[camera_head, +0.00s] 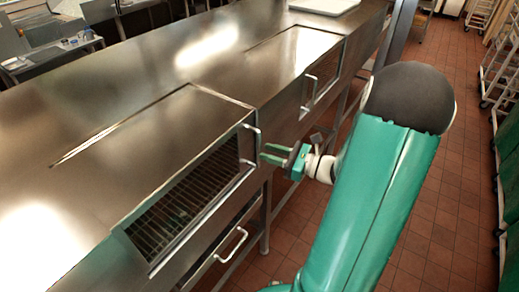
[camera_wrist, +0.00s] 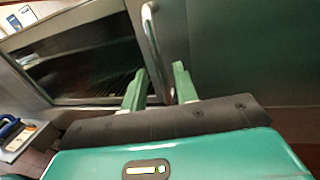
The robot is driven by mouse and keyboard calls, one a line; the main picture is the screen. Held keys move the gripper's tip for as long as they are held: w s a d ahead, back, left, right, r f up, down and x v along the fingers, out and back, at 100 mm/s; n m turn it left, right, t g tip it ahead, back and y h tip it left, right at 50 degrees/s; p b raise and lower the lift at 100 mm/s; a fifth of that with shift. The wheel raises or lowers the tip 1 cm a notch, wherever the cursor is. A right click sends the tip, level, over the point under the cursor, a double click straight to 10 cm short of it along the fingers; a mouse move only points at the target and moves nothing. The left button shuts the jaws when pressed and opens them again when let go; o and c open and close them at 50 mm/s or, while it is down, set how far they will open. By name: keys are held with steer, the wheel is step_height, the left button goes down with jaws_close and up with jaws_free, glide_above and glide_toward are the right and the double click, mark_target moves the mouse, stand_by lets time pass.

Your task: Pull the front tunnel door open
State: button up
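The steel tunnel housing (camera_head: 150,110) runs along the left. Its nearer door (camera_head: 187,198) has a dark window with wire racks behind it and looks closed. Its curved metal handle (camera_head: 246,174) is at the door's right end. The door also shows in the wrist view (camera_wrist: 80,62), with the handle bar (camera_wrist: 151,40) upright. My gripper (camera_head: 276,154) is at that handle. In the wrist view my gripper (camera_wrist: 160,85) is open, with the bar's lower part between its two green fingers. I see gaps beside the bar; whether either finger touches it is unclear.
A second door (camera_head: 322,78) with its own handle (camera_head: 307,92) is farther along the housing. Another handle (camera_head: 232,245) is below the nearer door. Tiled floor (camera_head: 440,195) is open at right, with wheeled racks (camera_head: 507,120) along the edge.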

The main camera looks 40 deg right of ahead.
mark_target(259, 165)
steer(key=shift+x, duration=1.95)
jaws_close()
steer(key=shift+a, duration=0.1)
